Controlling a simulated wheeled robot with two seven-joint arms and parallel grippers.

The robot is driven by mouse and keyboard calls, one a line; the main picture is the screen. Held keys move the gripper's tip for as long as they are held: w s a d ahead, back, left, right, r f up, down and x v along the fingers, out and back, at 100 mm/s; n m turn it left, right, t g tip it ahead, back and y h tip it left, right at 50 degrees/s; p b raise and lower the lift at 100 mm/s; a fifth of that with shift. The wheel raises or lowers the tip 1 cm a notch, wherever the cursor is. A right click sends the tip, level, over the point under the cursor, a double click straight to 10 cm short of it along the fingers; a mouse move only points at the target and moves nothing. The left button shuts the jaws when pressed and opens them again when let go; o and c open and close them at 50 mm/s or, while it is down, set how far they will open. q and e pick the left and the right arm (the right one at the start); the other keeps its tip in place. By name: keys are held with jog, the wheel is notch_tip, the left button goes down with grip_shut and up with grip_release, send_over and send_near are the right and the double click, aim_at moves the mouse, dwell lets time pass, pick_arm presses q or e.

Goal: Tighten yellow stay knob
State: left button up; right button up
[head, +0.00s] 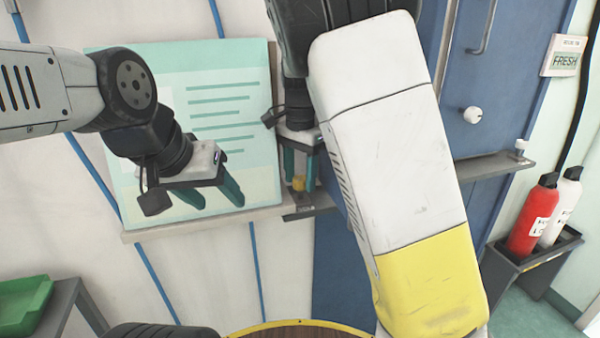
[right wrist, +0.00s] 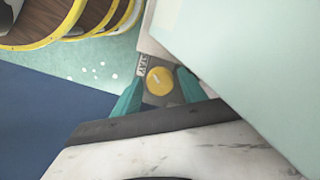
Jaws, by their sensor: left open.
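The yellow stay knob (head: 299,183) is a small round knob on a grey bracket under the right side of the pale green board (head: 235,95). It also shows in the right wrist view (right wrist: 159,85), with a light slot mark on its face. My right gripper (head: 300,172) points down at the knob, with one teal finger on each side of it. I cannot tell whether the fingers touch the knob. My left gripper (head: 205,203) is open and empty in front of the board, left of the knob.
A ledge (head: 200,224) runs under the board. My white and yellow arm link covers the middle right. A green tray (head: 22,305) is at lower left. Red (head: 532,215) and white bottles stand in a dark bin at right. Yellow-rimmed round wooden items (right wrist: 70,25) show in the wrist view.

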aim_at(300, 178)
grip_shut()
jog(key=shift+m, duration=0.7)
jog(key=shift+o, duration=1.6)
grip_release()
jog(key=shift+r, duration=3.9)
